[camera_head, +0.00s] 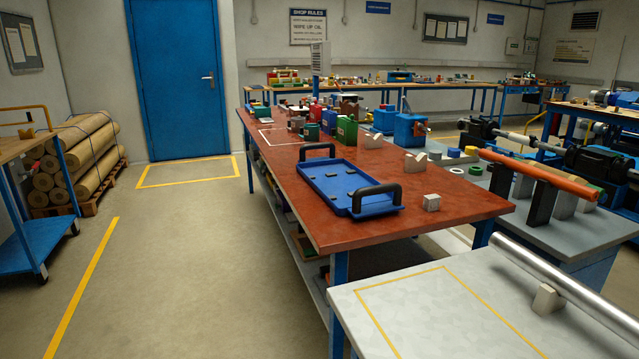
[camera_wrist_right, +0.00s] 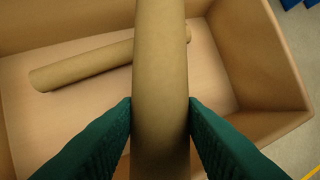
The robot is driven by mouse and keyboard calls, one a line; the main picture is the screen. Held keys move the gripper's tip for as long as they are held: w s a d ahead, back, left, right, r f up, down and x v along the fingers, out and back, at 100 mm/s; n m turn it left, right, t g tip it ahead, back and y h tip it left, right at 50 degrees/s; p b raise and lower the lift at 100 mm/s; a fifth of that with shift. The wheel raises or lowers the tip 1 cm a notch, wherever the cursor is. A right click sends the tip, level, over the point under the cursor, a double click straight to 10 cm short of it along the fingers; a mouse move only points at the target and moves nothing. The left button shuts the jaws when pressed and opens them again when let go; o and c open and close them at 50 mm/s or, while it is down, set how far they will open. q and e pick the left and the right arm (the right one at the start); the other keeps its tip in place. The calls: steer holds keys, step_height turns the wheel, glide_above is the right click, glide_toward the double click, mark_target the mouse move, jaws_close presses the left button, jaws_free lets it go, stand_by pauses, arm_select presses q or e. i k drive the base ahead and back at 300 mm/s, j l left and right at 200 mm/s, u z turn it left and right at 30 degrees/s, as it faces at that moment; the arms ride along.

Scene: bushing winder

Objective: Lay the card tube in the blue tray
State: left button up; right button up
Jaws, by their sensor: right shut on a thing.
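The blue tray (camera_head: 338,184) lies on the red-topped table in the head view; it has two black handles and several small dark pads inside. In the right wrist view my right gripper (camera_wrist_right: 160,103) is shut on a brown card tube (camera_wrist_right: 160,50), with one green finger on each side. The held tube runs up and down the picture, and its ends are out of view. It is above an open cardboard box. A second card tube (camera_wrist_right: 85,65) lies on the box floor, partly hidden behind the held one. Neither gripper shows in the head view.
The cardboard box (camera_wrist_right: 285,65) has raised walls around the held tube. The red table (camera_head: 420,210) has a small grey block (camera_head: 431,202) right of the tray and several small items behind it. A metal-topped table (camera_head: 440,310) with a silver roller stands in front.

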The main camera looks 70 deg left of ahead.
mark_target(329, 189)
steer(key=u, duration=1.85)
